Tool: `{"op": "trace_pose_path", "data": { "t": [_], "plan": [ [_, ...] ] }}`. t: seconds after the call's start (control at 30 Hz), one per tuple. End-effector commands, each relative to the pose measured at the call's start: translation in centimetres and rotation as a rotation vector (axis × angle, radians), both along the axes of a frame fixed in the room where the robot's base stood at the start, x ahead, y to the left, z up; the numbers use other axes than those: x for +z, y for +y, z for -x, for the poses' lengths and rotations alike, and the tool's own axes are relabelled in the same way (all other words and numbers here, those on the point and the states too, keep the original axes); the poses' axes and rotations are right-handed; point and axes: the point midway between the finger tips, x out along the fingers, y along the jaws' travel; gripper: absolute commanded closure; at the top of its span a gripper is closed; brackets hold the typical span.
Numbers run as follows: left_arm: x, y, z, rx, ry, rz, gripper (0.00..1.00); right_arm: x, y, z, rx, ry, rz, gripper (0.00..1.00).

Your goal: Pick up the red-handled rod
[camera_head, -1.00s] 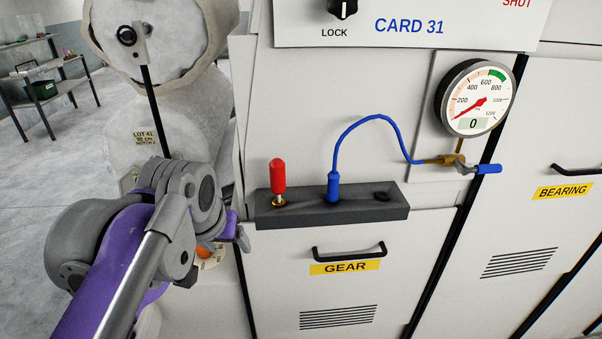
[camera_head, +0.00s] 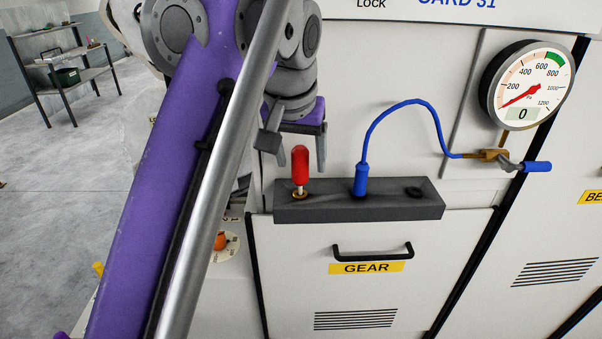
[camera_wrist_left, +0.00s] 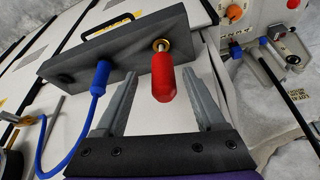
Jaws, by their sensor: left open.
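The red-handled rod (camera_head: 300,168) stands upright in the left hole of a dark grey block (camera_head: 330,212) on the machine's front. Its metal shank shows between the red handle and a brass ring. My left gripper (camera_head: 293,152) is open, just above and around the top of the handle, with its fingers pointing down. In the left wrist view the red handle (camera_wrist_left: 162,80) lies between the two spread fingers (camera_wrist_left: 160,95), and neither finger visibly touches it. My right gripper is not in view.
A blue plug (camera_head: 361,180) with a blue hose stands in the middle hole, right of the rod. The hose runs to a brass fitting below a gauge (camera_head: 523,92). The right hole is empty. A black handle (camera_head: 372,253) marked GEAR sits below the block.

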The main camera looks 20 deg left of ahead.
Motion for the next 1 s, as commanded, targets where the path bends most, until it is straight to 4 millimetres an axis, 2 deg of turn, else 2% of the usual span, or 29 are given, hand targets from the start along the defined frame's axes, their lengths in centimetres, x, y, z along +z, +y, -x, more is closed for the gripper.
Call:
{"op": "trace_pose_path", "data": {
  "t": [0.13, 0.4, 0.7, 0.77, 1.0],
  "plan": [
    [-1.1, 0.1, -0.5, 0.001, 0.0, 0.0, 0.28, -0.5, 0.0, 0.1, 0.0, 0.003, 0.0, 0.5],
    [-4.6, 0.4, -1.9, 0.0, 0.0, -0.001, 0.28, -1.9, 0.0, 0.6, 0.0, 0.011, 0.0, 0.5],
    [-5.0, 0.4, -2.2, 0.0, -0.001, 0.0, 0.28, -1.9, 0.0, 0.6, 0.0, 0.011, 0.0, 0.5],
    [-5.0, 0.4, -2.2, 0.0, -0.001, 0.0, 0.35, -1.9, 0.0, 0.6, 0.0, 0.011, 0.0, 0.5],
    [-5.0, 0.4, -2.2, 0.0, -0.001, 0.0, 0.79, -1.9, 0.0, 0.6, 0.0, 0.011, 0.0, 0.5]
  ]
}}
